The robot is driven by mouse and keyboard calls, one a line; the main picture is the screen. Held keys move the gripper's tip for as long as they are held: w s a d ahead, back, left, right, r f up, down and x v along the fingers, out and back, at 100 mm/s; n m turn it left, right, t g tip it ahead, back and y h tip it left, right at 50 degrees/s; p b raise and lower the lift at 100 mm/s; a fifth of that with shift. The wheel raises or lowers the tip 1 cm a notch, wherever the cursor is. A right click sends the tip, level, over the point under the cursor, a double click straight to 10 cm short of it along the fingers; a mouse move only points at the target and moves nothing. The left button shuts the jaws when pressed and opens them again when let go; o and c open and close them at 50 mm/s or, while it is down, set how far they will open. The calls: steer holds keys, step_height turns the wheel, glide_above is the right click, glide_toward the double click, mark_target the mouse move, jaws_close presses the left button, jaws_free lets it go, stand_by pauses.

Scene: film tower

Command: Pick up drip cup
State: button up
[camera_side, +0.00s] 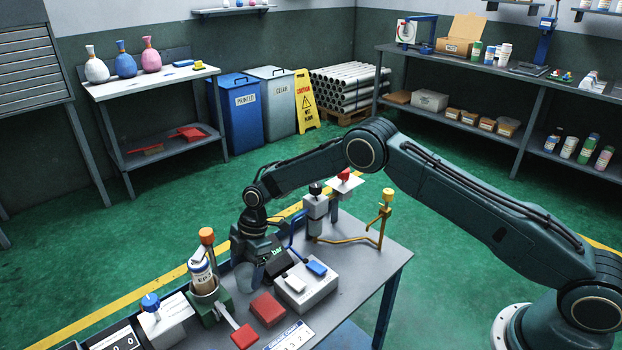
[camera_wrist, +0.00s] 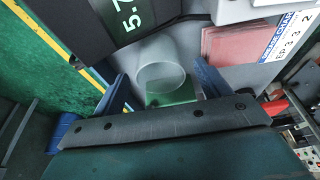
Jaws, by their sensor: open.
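A pale, translucent round cup (camera_wrist: 160,62), which looks like the drip cup, stands on the bench in the wrist view. A green piece (camera_wrist: 172,97) lies at its near side. My gripper (camera_wrist: 160,78) is open, with one blue finger to the left of the cup and one to the right. I see no clear contact with the cup. In the side view my gripper (camera_side: 266,277) points down low over the bench, beside the dark display box (camera_side: 277,250).
A bottle in a green holder (camera_side: 213,302) stands left of my gripper. Yellow bent piping (camera_side: 350,240) stands at the back of the bench (camera_side: 372,262).

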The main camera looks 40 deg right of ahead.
steer(key=shift+x, duration=1.45)
steer(key=shift+c, duration=0.5)
steer(key=c, duration=1)
